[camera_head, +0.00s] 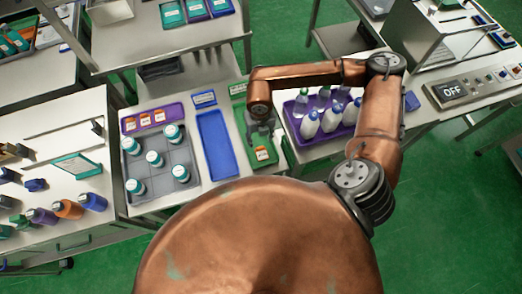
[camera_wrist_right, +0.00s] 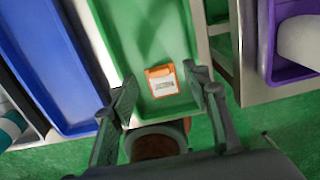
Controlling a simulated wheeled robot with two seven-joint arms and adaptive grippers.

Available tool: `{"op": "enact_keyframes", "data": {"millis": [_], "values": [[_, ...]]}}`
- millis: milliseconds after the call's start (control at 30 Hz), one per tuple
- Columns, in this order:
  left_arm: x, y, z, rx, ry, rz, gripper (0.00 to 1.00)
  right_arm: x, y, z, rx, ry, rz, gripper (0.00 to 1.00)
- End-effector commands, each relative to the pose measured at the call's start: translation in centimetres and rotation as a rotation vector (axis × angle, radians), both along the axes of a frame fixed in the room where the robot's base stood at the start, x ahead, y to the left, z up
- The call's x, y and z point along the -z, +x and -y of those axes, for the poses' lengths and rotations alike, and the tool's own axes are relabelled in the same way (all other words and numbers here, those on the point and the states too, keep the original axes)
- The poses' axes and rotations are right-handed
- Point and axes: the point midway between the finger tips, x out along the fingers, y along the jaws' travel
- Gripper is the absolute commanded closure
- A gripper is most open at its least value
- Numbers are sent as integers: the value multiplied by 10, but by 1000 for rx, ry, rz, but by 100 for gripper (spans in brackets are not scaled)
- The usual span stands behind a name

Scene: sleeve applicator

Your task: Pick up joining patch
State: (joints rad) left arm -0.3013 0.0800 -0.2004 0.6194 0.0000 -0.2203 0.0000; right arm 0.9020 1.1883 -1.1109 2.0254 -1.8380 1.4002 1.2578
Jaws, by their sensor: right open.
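A small orange and white patch (camera_head: 262,154), which looks like the joining patch, lies in a green tray (camera_head: 271,143). In the right wrist view the patch (camera_wrist_right: 162,81) lies flat on the floor of the green tray (camera_wrist_right: 128,33). My right gripper (camera_head: 261,130) hangs over the tray, just behind the patch in the head view. In the wrist view its two fingers (camera_wrist_right: 165,92) are spread wide, one on each side of the patch in the picture, with nothing between them held. My left gripper is not in view.
A blue tray (camera_head: 216,145) is left of the green one. A grey rack (camera_head: 160,187) with several teal-and-white bottles and a purple tray (camera_head: 129,124) with orange and white pieces stand farther left. A purple crate (camera_head: 333,142) with bottles is close on the right.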

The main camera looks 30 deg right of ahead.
Motion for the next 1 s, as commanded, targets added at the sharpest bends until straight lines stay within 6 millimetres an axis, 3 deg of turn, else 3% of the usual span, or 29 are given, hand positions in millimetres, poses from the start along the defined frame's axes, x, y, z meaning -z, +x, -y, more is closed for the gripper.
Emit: {"op": "enact_keyframes", "data": {"millis": [300, 533, 1000], "values": [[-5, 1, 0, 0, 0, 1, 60, 42, -5, -4, -1, 1, -3, 56], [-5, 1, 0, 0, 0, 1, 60, 44, -5, -4, -2, 2, -1, 56], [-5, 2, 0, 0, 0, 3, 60, 44, -5, -4, -2, 1, -2, 88]]}}
